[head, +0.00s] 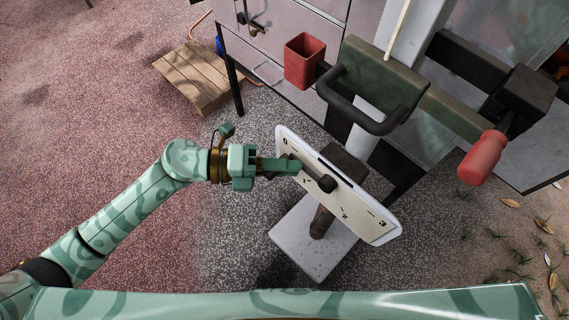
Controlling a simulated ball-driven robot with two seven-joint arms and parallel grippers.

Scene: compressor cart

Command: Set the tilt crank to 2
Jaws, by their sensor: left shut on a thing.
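The tilt crank's pale dial plate (358,212) stands tilted on a post above a grey base plate. It has small dark marks along its face, too small to read surely. A dark round knob or hub (327,183) sits at its middle. My left gripper (295,166) reaches in from the left and is shut at the plate's upper left part, on what appears to be the crank's handle, mostly hidden by the fingers. Which mark the crank points to cannot be told. My right gripper is not in view.
A dark green block with a black bar handle (367,115) stands just behind the dial. A red cup-like box (304,60) and a red grip (482,158) flank it. A wooden crate (197,77) lies at the back left. The floor at left is clear.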

